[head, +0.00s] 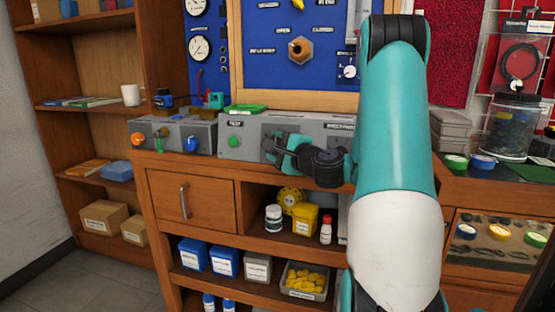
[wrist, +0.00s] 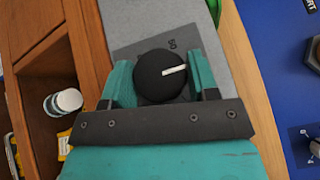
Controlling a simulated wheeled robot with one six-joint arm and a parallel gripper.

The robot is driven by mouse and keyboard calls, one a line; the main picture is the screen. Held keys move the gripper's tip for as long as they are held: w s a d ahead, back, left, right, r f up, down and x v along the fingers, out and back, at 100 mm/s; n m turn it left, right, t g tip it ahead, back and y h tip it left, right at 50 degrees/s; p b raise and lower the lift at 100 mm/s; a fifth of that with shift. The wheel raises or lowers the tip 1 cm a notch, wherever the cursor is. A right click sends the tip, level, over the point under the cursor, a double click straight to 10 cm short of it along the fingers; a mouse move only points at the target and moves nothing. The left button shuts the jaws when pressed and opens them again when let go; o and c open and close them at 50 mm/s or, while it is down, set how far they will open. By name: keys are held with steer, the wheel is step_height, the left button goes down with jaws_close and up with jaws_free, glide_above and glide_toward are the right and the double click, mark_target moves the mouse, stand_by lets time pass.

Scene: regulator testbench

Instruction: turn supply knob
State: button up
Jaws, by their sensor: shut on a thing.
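The supply knob (wrist: 153,77) is a round black knob with a white pointer line, seen in the wrist view on a grey panel. A scale mark reading like "50" shows beside it. My gripper (wrist: 160,80) has its two teal fingers on either side of the knob, shut on it. In the head view my gripper (head: 284,150) is at the front of the grey bench box (head: 252,142), and it hides the knob there. The pointer line points toward the right finger in the wrist view.
A green button (head: 234,141) is on the box left of my gripper. A second grey box (head: 172,136) with orange and blue knobs stands further left. A green item (head: 245,109) lies on top. Below are a wooden drawer (head: 192,201) and an open shelf with bottles.

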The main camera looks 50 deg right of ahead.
stand_by(0.5)
steer(key=o, duration=0.9)
steer(key=shift+a, duration=0.1)
